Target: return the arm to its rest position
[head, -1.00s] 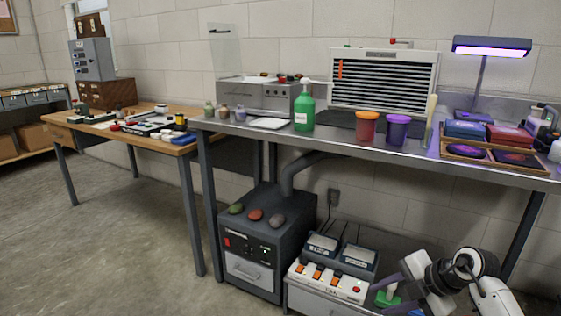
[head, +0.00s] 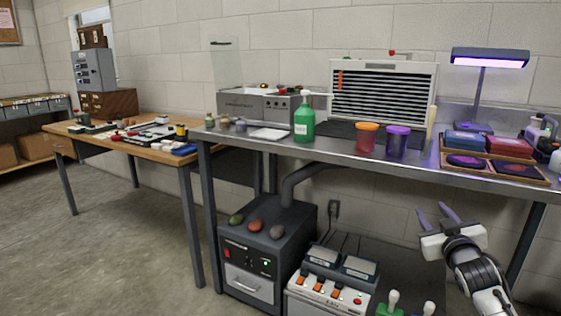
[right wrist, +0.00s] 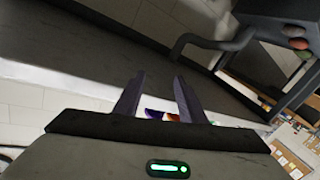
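My right gripper (head: 430,210) is raised in front of the wall, below the front edge of the metal bench at the right. Its two purple-grey fingers point up and to the left, spread apart with nothing between them. In the right wrist view the same gripper (right wrist: 158,80) shows two parted fingers with an empty gap. My right arm (head: 475,272) comes up from the lower right corner. My left gripper is not in view.
The metal bench (head: 340,149) bears a green bottle (head: 304,122), an orange jar (head: 367,138), a purple jar (head: 397,142) and a lamp (head: 489,60).

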